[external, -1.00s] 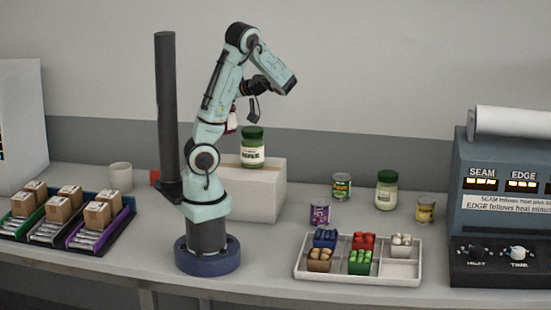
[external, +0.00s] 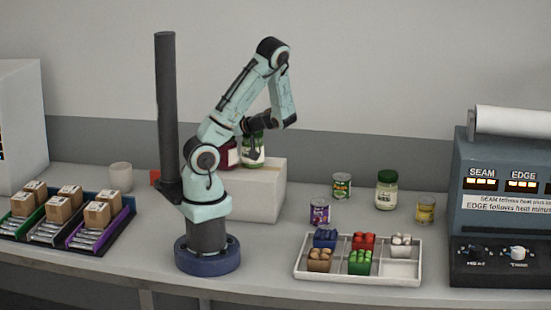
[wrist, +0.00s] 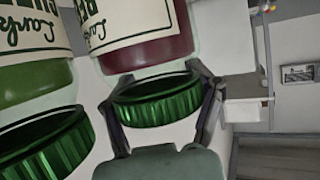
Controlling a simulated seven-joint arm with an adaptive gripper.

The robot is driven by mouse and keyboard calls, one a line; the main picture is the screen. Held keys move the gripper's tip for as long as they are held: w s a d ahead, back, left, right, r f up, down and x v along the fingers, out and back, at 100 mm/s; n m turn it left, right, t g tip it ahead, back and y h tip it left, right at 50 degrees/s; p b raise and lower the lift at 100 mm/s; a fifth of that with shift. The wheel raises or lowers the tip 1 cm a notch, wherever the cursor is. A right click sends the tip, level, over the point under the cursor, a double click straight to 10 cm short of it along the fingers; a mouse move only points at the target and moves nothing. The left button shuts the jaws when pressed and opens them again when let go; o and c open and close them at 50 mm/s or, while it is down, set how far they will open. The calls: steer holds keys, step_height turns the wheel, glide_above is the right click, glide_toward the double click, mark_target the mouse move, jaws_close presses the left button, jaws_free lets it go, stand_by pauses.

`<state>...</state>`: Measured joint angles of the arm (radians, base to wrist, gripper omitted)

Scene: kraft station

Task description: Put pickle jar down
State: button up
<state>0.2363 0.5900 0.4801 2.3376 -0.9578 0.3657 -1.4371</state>
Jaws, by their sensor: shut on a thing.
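My gripper (wrist: 160,98) is shut around the green lid of a jar with dark red contents (wrist: 150,55) and a cream label in the wrist view. In the external view this red jar (external: 230,154) is upright at the back left of the white box (external: 263,195), partly hidden by my arm. I cannot tell whether its base touches the box. A jar with green contents (external: 252,152), seemingly the pickle jar, stands on the box beside it. It also shows at left in the wrist view (wrist: 30,82). My gripper in the external view (external: 247,127) partly hides it.
Several cans and a pale jar (external: 386,190) stand right of the box. A divided tray (external: 405,270) with coloured items is in front of them. A sealing machine (external: 500,215) is at far right, and bins with cartons (external: 60,215) at left. A cup (external: 120,176) stands behind the bins.

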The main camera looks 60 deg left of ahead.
steer(key=shift+f, duration=0.1)
steer(key=o, duration=1.1)
steer(key=shift+c, duration=0.2)
steer(key=v, duration=1.2)
steer(key=s+d+m+t+h, duration=0.5)
steer(key=s+d+m+h, duration=0.5)
steer(key=m, duration=1.1)
steer(key=d+h, duration=0.1)
steer(key=d, duration=0.2)
steer(key=shift+s+d+h, duration=0.25)
steer(key=shift+h, duration=0.05)
